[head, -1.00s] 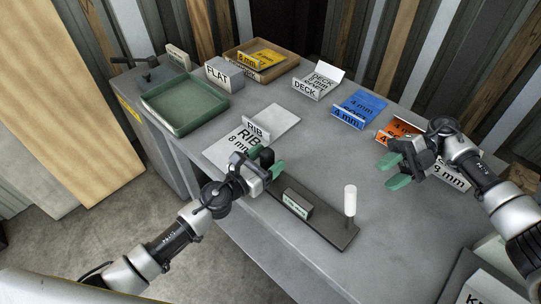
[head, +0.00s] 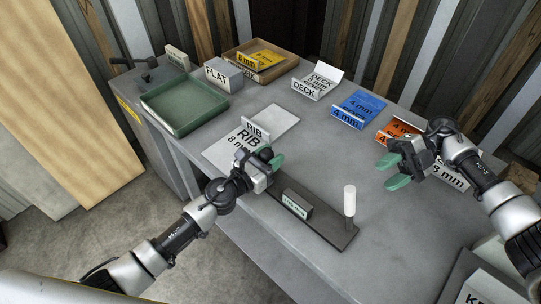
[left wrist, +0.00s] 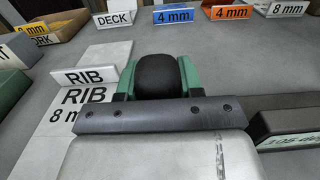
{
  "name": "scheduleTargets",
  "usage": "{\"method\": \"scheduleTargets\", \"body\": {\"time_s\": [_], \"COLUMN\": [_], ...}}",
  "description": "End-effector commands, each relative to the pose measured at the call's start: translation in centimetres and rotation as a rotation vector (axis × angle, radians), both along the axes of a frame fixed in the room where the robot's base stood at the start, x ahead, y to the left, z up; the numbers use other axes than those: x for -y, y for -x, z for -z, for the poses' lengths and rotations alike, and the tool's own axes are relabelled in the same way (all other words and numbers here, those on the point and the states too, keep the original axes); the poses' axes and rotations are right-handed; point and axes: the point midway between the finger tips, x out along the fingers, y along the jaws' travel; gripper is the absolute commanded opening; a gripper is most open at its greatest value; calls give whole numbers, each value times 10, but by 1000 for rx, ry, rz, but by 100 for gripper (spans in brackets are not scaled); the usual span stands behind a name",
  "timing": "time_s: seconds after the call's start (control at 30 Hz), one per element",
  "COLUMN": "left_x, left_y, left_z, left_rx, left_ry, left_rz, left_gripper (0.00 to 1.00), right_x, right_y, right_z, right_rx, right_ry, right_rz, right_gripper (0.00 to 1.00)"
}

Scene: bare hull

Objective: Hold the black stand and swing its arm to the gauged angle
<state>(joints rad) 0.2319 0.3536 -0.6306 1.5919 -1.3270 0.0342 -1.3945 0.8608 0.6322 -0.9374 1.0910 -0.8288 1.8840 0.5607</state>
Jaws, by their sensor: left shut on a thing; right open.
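The black stand shows as a rounded black knob (left wrist: 158,75) between the green fingers of my left gripper (left wrist: 156,80) in the left wrist view. The left gripper (head: 270,162) is shut on it at the left end of a dark flat bar (head: 325,228). A small block (head: 297,197) with a pale label sits on the bar. A white upright handle (head: 349,200) stands at the bar's right end. The label partly shows in the left wrist view (left wrist: 290,143) and seems to read 105. My right gripper (head: 394,172) is open and empty, above the table, right of the handle.
The grey table (head: 290,130) carries a RIB plate (head: 235,147), a green tray (head: 185,112), a brown tray (head: 277,72), a DECK holder (head: 318,82), blue plates (head: 360,105) and orange plates (head: 395,130).

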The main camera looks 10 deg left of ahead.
Motion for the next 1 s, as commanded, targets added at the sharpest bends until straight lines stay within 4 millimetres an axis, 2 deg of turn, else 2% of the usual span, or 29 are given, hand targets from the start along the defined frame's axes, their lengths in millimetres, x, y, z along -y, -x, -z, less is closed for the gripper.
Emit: {"method": "scheduleTargets", "body": {"time_s": [0.03, 0.1, 0.37, 0.47, 0.57, 0.7, 0.8, 0.9, 1.0], "left_x": [0, 0, 0, 0, 0, 0, 0, 0, 0], "left_y": [0, 0, 0, 0, 0, 0, 0, 0, 0], "left_z": [0, 0, 0, 0, 0, 0, 0, 1, 1], "left_rx": [0, 0, -1, -1, 1, 1, 0, -1, -1], "left_ry": [0, 0, -1, -1, -1, -1, -1, -1, -1], "left_rz": [0, 0, 0, 0, 0, 0, 0, -1, -1], "left_gripper": [16, 8, 8, 8, 8, 8, 8, 8, 8], "right_x": [0, 0, -6, -25, -57, -109, -137, -156, -166], "right_y": [0, 0, -1, -5, -9, -12, -12, -13, -15], "right_z": [0, 0, -3, -12, -28, -55, -73, -89, -102], "right_rx": [0, 0, -5, -21, -45, -42, 0, 65, 135], "right_ry": [0, 0, 19, 100, 271, 644, 937, 1200, 1406], "right_rz": [0, 0, -11, -52, -110, -149, -104, -6, 122], "right_gripper": [43, 41, 1, 0, 0, 0, 0, 0, 0]}}
